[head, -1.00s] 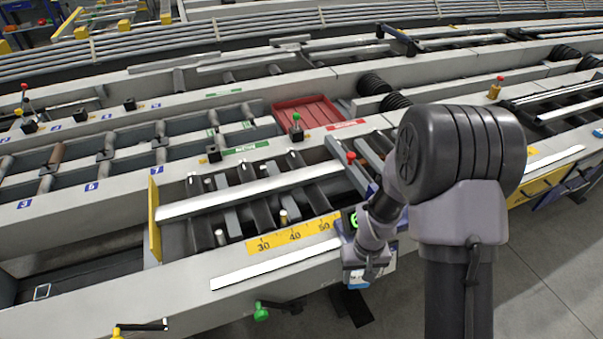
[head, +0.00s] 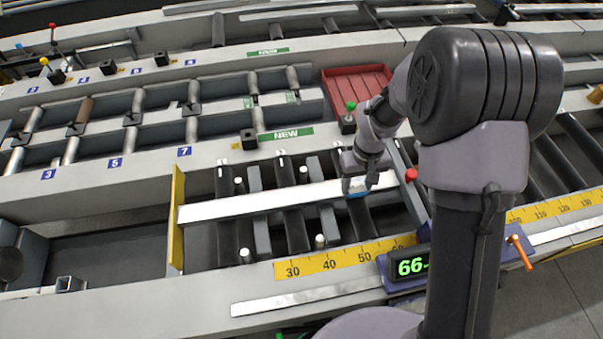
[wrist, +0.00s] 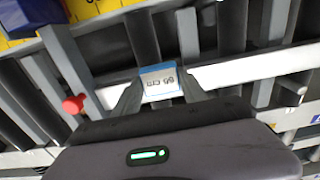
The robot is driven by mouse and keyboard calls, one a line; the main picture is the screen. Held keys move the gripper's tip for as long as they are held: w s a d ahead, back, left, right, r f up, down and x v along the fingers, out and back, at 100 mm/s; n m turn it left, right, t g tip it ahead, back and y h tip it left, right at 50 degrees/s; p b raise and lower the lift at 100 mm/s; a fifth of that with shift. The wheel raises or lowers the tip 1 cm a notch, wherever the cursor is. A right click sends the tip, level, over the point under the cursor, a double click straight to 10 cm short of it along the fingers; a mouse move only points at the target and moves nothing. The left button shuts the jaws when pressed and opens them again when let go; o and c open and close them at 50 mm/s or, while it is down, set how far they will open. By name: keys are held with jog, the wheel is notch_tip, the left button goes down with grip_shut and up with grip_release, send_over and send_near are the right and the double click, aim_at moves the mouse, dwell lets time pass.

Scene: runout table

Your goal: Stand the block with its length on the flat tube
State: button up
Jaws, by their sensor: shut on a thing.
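The flat tube (head: 265,205) is a long, bright silver bar lying across the dark rollers, from the yellow end plate toward the red knob. In the wrist view it runs left to right (wrist: 250,70) behind my fingers. The block (wrist: 160,83) is small, white and blue with dark print on its face. My gripper (wrist: 158,92) is shut on it, one finger on each side. In the head view my gripper (head: 360,187) is at the right part of the tube, and the block shows only as a small blue patch. I cannot tell whether block and tube touch.
A yellow end plate (head: 177,220) stands at the tube's left end. A red knob (head: 411,175) is close to my gripper on the right. Short posts (head: 320,241) stand between the rollers. A yellow scale (head: 340,258) and a green-digit display (head: 409,267) lie in front.

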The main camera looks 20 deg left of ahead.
jog(key=b, duration=0.2)
send_over(301, 194)
jog(key=shift+s+f, duration=0.1)
jog(key=shift+f, duration=0.6)
notch_tip(301, 194, down, 4)
jog(key=shift+r+b, duration=0.15)
jog(key=shift+b, duration=0.7)
jog(key=shift+r, duration=0.15)
jog(key=o, duration=0.9)
jog(key=shift+f, duration=0.2)
jog(key=o, duration=0.5)
jog(key=shift+c, duration=0.2)
